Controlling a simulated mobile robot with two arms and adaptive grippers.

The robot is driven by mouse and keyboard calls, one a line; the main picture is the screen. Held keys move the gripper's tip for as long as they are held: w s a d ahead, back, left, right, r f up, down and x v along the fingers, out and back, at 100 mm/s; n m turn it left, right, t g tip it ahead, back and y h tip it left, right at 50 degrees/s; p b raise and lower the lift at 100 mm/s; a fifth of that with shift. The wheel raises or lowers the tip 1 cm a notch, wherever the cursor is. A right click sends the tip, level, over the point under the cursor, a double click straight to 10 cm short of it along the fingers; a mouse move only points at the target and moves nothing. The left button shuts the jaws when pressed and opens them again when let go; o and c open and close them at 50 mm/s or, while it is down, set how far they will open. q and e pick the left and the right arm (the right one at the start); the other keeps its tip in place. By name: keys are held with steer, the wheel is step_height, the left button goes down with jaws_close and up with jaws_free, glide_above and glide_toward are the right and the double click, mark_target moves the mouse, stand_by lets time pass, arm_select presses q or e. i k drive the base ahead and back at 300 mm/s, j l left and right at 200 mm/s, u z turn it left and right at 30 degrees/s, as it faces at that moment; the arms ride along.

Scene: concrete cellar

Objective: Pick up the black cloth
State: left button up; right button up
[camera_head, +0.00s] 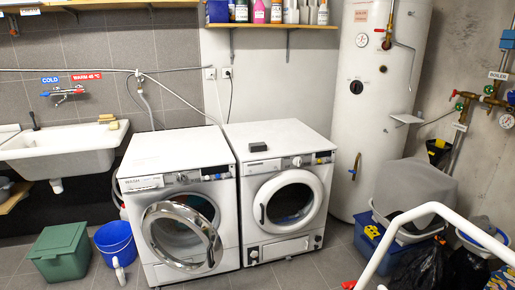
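No thing in the camera_head view is clearly a black cloth. Black crumpled material (420,268), like bags, lies at the lower right. The right machine's round door is shut. Neither gripper is in view.
A green box (62,250) and blue bucket (116,243) stand on the floor at left, below a sink (62,150). A tall white boiler (372,100) stands at right. A white tubular rail (425,212) crosses the lower right near a grey-covered basket (412,188).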

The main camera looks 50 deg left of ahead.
mark_target(259, 146)
steer(key=u, duration=1.55)
